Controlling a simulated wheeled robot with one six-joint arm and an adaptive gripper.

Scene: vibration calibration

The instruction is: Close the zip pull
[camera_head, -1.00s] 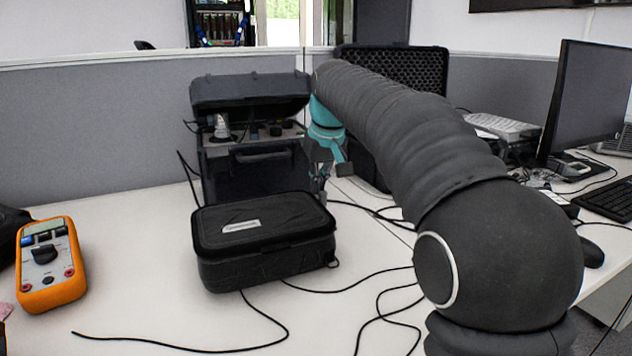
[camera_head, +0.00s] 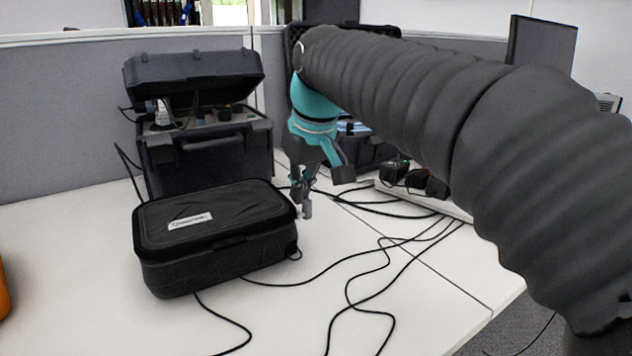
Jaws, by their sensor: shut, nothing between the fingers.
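The black zip case (camera_head: 200,258) lies on the white table, with a pale label on its lid. A small dark loop (camera_head: 296,254) sticks out at its front right corner; it may be the zip pull, but it is too small to be sure. The lid looks down on the case; the zip line is hard to make out. My gripper (camera_head: 305,211) points down just right of the case's back right edge. It is shut and empty. I cannot tell whether it touches the case.
An open black equipment box (camera_head: 208,160) stands behind the case. Another dark case (camera_head: 370,150) stands behind my arm. Black cables (camera_head: 350,265) run over the table to the right and front. A power strip (camera_head: 440,200) lies at right. An orange edge (camera_head: 3,290) shows at far left.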

